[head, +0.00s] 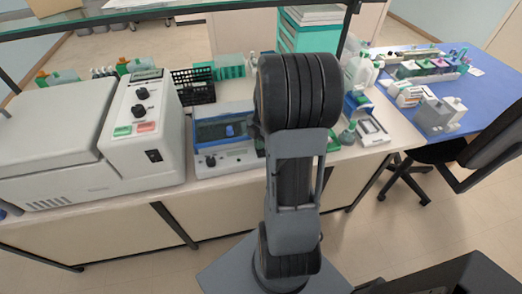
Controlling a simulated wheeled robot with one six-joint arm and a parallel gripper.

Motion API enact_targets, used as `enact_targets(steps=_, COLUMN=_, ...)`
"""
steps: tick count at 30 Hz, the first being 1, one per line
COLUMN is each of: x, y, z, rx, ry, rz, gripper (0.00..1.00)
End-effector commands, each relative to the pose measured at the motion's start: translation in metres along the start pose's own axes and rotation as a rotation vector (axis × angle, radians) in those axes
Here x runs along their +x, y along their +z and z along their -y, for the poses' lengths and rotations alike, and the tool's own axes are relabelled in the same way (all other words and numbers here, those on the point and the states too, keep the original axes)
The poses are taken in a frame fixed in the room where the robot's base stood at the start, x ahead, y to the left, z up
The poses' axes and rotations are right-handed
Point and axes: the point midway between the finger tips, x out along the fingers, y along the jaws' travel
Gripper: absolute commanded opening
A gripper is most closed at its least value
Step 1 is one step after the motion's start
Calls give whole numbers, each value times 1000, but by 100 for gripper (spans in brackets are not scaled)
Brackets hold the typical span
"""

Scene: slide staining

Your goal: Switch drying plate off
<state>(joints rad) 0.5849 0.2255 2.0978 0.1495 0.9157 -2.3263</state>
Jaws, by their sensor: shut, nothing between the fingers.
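A low light-grey unit with a dark blue top (208,131) stands on the bench just left of my arm; it looks like the drying plate, but I cannot be sure. A blue part shows on its top, and a dark round knob (211,161) and small controls sit on its front. Its right end is partly hidden by my arm. Whether it is on or off cannot be told. My arm rises in the middle of the view, and my gripper is hidden behind it.
A large grey lidded machine (55,138) with a knobbed control panel (146,116) stands left of the unit. A black crate (192,87) and green racks (229,66) are behind. Bottles and small devices crowd the bench at right. A glass shelf (190,10) hangs above.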

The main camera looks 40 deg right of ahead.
Motion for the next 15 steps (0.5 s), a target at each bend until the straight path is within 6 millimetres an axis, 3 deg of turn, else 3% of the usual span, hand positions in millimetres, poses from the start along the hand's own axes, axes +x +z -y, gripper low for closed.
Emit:
enact_targets(steps=8, x=-6, y=-1, z=0, rx=0, ry=0, rz=0, gripper=0)
enact_targets(steps=15, x=-24, y=-4, z=0, rx=0, ry=1, rz=1, gripper=0)
